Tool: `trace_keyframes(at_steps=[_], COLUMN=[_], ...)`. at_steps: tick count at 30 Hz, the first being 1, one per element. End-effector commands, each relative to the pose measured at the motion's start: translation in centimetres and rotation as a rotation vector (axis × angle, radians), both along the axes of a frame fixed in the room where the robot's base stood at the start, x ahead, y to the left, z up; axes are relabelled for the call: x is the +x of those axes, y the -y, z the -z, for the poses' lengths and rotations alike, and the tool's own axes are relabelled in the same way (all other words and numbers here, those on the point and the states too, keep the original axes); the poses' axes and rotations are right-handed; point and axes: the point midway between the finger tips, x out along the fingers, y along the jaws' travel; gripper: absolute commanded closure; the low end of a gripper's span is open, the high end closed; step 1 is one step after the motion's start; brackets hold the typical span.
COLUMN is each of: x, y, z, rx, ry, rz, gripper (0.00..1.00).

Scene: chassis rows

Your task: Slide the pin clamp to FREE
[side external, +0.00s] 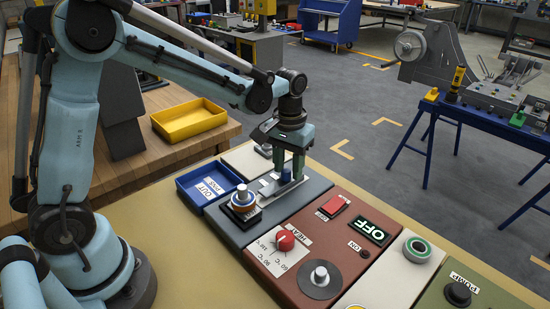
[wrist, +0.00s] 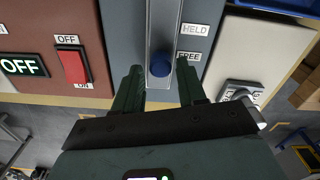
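The pin clamp is a blue round knob (wrist: 160,66) on a pale metal rail (wrist: 163,20) set in a grey panel. The HELD label (wrist: 194,29) and the FREE label (wrist: 188,57) are beside the rail. The knob is about level with FREE, near the rail's end. My gripper (wrist: 160,70) has one dark green finger on each side of the knob, with a small gap showing on both sides. In the side view my gripper (side external: 288,174) is low over the rail and partly hides the knob.
A red panel with a heat dial (side external: 285,239), a red switch (side external: 333,206) and a display reading OFF (side external: 370,232) lies to the right. A latch (wrist: 240,92) is close by.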

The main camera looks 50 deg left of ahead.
Motion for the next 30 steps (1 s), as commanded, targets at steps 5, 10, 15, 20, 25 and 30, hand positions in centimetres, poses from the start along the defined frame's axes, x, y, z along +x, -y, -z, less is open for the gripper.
trace_keyframes(at_steps=[5, 10, 15, 20, 25, 30], x=[-0.1, -0.2, -0.2, -0.2, -0.2, -0.2], y=[0.0, 0.0, 0.0, 0.0, 0.0, 0.0], z=[0.0, 0.0, -1.1, -3.6, -6.8, -9.6], rx=[0.000, 0.001, 0.001, 0.001, 0.001, 0.000], ry=[-0.003, -0.004, -0.004, -0.004, -0.004, -0.003], rz=[0.000, 0.000, 0.000, 0.000, 0.000, 0.000], gripper=[0.50, 0.50, 0.50, 0.50, 0.50, 0.50])
